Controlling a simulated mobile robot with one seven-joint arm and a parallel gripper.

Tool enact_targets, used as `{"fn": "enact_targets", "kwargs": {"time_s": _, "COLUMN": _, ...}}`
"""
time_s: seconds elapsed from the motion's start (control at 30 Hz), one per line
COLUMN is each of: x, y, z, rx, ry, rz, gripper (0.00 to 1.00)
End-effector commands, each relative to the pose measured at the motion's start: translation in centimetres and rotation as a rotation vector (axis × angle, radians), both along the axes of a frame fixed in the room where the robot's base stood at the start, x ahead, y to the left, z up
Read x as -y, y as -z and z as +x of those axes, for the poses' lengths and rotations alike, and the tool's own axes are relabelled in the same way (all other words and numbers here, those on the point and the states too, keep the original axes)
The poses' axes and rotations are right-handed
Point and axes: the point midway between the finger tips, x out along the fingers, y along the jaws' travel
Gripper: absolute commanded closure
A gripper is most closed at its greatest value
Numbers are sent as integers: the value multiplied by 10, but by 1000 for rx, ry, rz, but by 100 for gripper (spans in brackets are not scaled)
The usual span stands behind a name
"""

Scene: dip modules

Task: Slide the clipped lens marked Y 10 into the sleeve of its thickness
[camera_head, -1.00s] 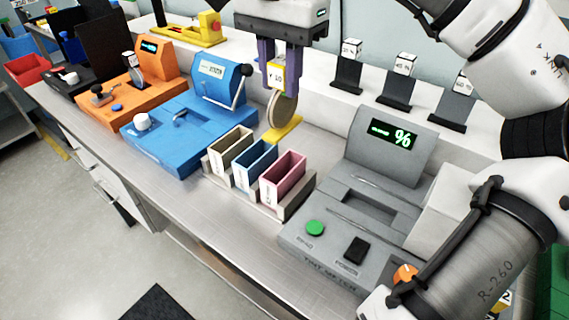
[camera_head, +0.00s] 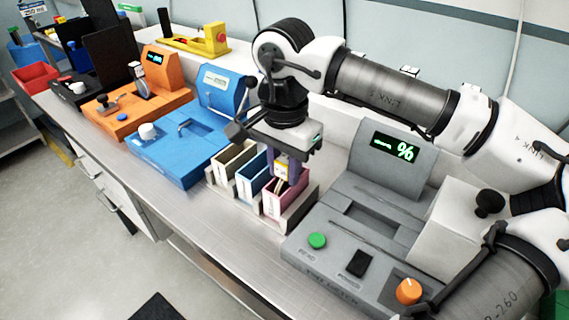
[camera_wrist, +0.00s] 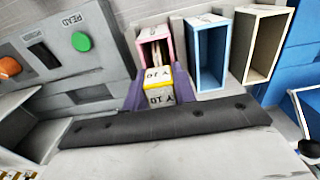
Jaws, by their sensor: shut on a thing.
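My gripper (camera_head: 282,166) has purple fingers shut on the yellow-and-white clip marked Y 10 (camera_head: 281,170). In the wrist view, the clip (camera_wrist: 160,88) sits between the fingers (camera_wrist: 158,94), close to the pink sleeve (camera_wrist: 141,38). The lens (camera_wrist: 155,55) shows as a thin edge within the pink sleeve's mouth; how deep it reaches is hidden. In the head view, the pink sleeve (camera_head: 285,203) is the rightmost of three, below my gripper. The blue sleeve (camera_head: 252,183) is in the middle and the olive-cream sleeve (camera_head: 226,168) is at the left. Both look empty in the wrist view.
The grey tint meter (camera_head: 345,228) stands close on the right of the sleeves, its screen lit. A blue device (camera_head: 178,150) and an orange device (camera_head: 137,108) stand to the left. The bench's front strip (camera_head: 215,218) is clear.

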Motion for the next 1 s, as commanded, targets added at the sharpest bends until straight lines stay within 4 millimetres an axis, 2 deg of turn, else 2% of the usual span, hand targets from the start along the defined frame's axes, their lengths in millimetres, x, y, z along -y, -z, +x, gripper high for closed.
{"fn": "enact_targets", "kwargs": {"time_s": 0.27, "x": 0, "y": 4, "z": 0, "rx": 1, "ry": 0, "rz": 1, "gripper": 100}}
{"fn": "enact_targets", "kwargs": {"time_s": 0.3, "x": 0, "y": 3, "z": 0, "rx": 1, "ry": 0, "rz": 1, "gripper": 70}}
{"fn": "enact_targets", "kwargs": {"time_s": 0.43, "x": 0, "y": 2, "z": 0, "rx": 1, "ry": 0, "rz": 1, "gripper": 52}}
{"fn": "enact_targets", "kwargs": {"time_s": 0.83, "x": 0, "y": -4, "z": 1, "rx": 1, "ry": 1, "rz": 0, "gripper": 52}}
{"fn": "enact_targets", "kwargs": {"time_s": 1.0, "x": 0, "y": -32, "z": 1, "rx": 4, "ry": 1, "rz": 1, "gripper": 52}}
